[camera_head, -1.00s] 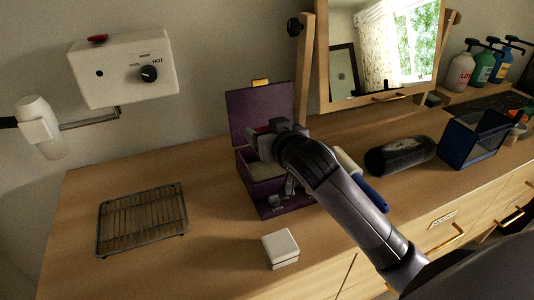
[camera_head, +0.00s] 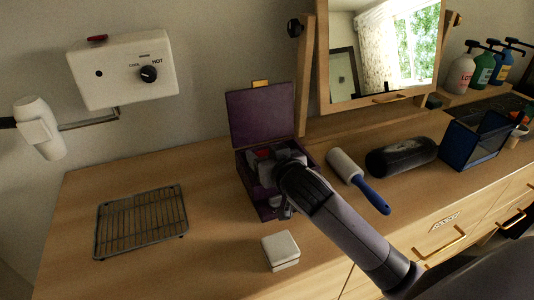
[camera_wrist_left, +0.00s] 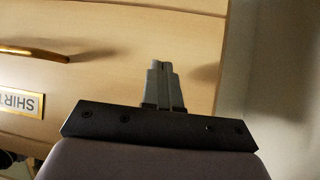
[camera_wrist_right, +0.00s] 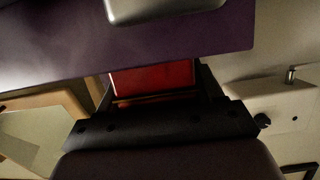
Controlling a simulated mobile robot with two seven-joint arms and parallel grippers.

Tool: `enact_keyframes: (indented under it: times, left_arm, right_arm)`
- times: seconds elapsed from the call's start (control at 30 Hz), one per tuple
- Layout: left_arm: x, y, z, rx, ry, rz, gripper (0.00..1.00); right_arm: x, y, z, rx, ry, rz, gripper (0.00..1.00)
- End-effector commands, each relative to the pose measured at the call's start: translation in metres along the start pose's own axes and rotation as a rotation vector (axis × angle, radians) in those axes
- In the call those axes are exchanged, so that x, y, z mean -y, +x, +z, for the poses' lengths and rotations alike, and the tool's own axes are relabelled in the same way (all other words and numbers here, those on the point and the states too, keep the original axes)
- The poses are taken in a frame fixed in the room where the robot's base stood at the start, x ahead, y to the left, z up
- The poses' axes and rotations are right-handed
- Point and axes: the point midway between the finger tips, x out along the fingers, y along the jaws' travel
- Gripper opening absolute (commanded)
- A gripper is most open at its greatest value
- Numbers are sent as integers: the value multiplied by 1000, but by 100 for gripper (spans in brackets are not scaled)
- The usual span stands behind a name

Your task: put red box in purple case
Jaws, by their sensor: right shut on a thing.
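The purple case (camera_head: 260,115) stands on the counter in the head view with its lid raised. My right gripper (camera_head: 264,158) is at the case's opening, with its arm reaching in from the lower right. It is shut on the red box (camera_wrist_right: 152,78), which shows between its fingers in the right wrist view. Only a small bit of red shows in the head view, and my gripper hides much of the case's inside. A purple part of the case fills the top of the right wrist view. My left gripper (camera_wrist_left: 165,85) is shut and empty in front of a drawer front.
A wire rack (camera_head: 142,222) lies left of the case. A small white box (camera_head: 281,250) sits in front of it. A lint roller (camera_head: 358,182), a dark cylinder (camera_head: 400,157) and a blue bin (camera_head: 472,140) are to the right. A mirror (camera_head: 385,50) stands behind.

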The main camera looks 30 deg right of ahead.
Motion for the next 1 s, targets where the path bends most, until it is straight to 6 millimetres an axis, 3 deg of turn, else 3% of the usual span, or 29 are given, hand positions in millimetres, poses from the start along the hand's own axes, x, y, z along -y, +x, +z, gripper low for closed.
enact_keyframes:
  times: [0.23,0.27,0.33,0.63,0.77,1.0]
  left_arm:
    - [0,1,2,0,0,0,0]
    - [0,1,2,0,0,0,0]
    - [0,1,2,0,0,0,0]
    - [0,1,1,0,0,0,0]
    - [0,-2,-3,0,0,0,0]
    - [0,-2,-2,-1,0,0,0]
  right_arm:
    - [0,2,4,-1,0,1,35]
    - [0,2,5,0,0,1,69]
    - [0,2,5,0,0,1,91]
    - [0,1,4,0,0,1,91]
    - [0,-2,-7,-3,-2,0,91]
    - [0,-33,-6,0,0,-1,91]
